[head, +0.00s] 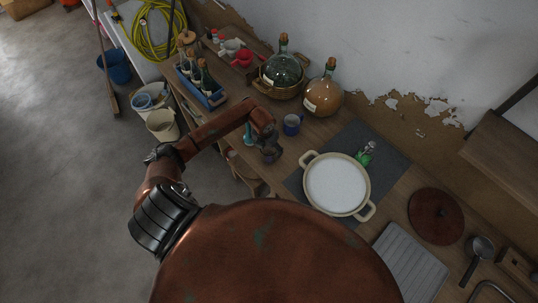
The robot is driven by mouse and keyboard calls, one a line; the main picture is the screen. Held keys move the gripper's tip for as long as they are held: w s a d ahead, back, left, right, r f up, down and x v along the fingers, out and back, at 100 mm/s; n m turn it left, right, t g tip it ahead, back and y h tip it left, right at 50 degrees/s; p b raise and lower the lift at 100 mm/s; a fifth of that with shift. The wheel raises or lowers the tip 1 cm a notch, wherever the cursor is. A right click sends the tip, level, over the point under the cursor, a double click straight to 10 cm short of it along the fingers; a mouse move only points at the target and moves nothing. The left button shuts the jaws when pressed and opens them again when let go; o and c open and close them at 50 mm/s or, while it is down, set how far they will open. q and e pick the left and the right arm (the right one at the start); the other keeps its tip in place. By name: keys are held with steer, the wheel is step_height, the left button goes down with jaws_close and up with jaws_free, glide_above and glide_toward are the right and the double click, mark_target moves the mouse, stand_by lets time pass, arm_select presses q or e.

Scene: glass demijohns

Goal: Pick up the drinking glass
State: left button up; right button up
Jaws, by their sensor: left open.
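A teal object (249,136) is partly hidden behind my left arm. My right gripper is not in view.
A white-filled pot (337,184) stands on a dark mat (384,148) to the right. Green (283,69) and amber (324,96) demijohns stand at the back. A blue crate of bottles (212,101) is to the left. A wooden lid (436,216) lies on the right.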

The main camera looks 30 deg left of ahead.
mark_target(270, 153)
arm_select(q)
steer(key=f, duration=0.1)
steer(key=f+p, duration=0.1)
steer(key=f, duration=0.3)
steer(key=shift+w+d+p, duration=0.3)
steer(key=shift+p, duration=0.1)
steer(key=shift+w+a+f, duration=0.1)
steer(key=shift+f, duration=0.3)
steer(key=shift+c, duration=0.4)
steer(key=c, duration=0.3)
steer(key=shift+r, duration=0.1)
steer(key=c, duration=1.1)
